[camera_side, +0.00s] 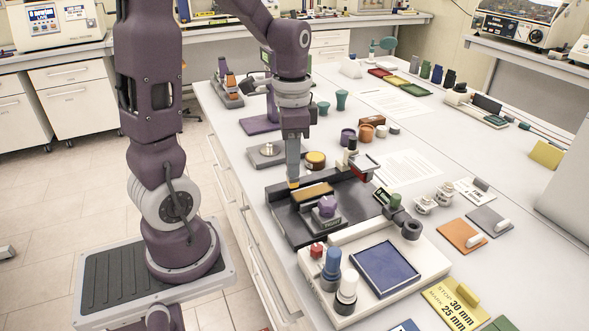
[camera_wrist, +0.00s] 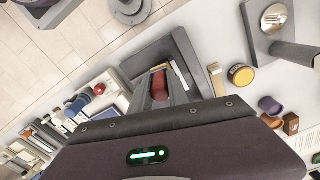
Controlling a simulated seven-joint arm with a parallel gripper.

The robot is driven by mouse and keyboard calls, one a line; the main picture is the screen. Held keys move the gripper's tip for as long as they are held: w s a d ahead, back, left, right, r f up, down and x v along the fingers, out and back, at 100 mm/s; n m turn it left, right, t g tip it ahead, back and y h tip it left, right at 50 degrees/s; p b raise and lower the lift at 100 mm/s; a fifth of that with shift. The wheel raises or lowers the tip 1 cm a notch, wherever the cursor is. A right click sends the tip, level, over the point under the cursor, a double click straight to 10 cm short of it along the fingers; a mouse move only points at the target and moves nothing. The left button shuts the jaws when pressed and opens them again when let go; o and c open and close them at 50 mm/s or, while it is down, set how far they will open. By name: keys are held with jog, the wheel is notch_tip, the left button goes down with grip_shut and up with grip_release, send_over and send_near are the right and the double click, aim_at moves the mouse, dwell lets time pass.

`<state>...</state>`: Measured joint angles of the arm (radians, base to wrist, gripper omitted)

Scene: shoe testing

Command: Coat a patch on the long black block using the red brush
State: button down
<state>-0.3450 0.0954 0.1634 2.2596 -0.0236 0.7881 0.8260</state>
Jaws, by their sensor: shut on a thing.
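My gripper (camera_side: 293,178) points down over the left end of a long black block (camera_side: 282,212) in the side view. In the wrist view my gripper (camera_wrist: 160,88) is shut on a red, rounded piece, which looks like the handle of the red brush (camera_wrist: 159,82). In the side view a small yellowish tip shows just below the fingers, close to the block. I cannot tell whether it touches. A tan strip (camera_side: 314,192) lies on the block, beside a purple-topped piece (camera_side: 326,206). The dark block (camera_wrist: 150,56) also shows in the wrist view, partly hidden by my gripper.
A white base (camera_side: 425,268) with a blue pad (camera_side: 386,268) and bottles stands in front. A yellow-topped round pot (camera_side: 315,160) is behind the block. A red-and-grey piece (camera_side: 362,167) stands at its far right. Orange and grey tiles lie at right.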

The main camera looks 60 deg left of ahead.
jog(key=shift+r, duration=2.2)
